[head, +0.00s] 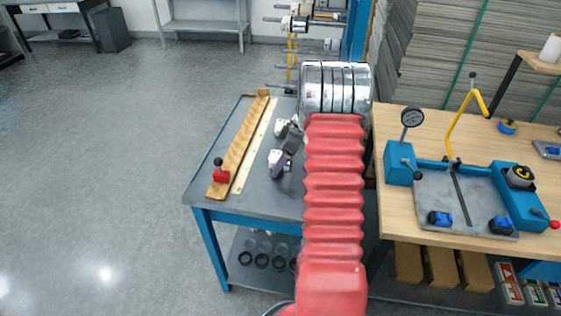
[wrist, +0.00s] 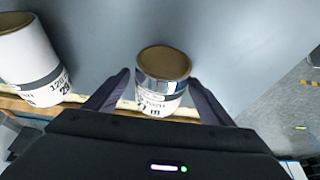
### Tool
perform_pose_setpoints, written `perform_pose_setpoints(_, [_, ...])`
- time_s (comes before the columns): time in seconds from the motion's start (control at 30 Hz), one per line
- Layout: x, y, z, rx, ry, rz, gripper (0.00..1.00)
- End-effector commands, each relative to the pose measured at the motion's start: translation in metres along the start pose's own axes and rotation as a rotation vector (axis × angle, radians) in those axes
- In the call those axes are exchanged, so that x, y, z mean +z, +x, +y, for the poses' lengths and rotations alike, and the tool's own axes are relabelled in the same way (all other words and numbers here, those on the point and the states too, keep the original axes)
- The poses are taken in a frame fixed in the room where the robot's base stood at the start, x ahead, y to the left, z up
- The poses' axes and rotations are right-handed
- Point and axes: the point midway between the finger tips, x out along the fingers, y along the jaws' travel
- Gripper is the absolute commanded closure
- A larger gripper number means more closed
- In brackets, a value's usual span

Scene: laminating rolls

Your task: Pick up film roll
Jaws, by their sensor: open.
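A film roll (wrist: 163,62) with a brown core end, a silver band and a printed white label stands between my gripper's two dark fingers in the wrist view. My gripper (wrist: 159,79) is open, with one finger on each side of the roll; a firm touch cannot be made out. In the head view my gripper (head: 283,167) is low over the grey table, and a white roll (head: 274,157) shows beside it. A second, larger-looking white roll (wrist: 27,55) with a grey band stands at the left in the wrist view. It appears farther back in the head view (head: 281,125).
The grey table (head: 240,190) also holds a wooden strip (head: 240,147) with a red clamp (head: 220,172). A wooden bench (head: 400,225) with a blue fixture (head: 398,162) stands at the right. A rack of rods (head: 300,45) is behind. Floor at the left is clear.

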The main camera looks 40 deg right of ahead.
Motion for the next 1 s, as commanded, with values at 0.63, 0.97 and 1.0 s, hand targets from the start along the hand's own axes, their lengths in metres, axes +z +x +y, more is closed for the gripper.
perform_pose_setpoints(0.63, [-0.0001, -0.0003, 0.0001, 0.0, 0.0, 0.0, 0.35])
perform_pose_setpoints(0.97, [-0.0001, -0.0003, 0.0001, 0.0, 0.0, 0.0, 0.58])
perform_pose_setpoints(1.0, [-0.0001, -0.0003, 0.0001, 0.0, 0.0, 0.0, 0.61])
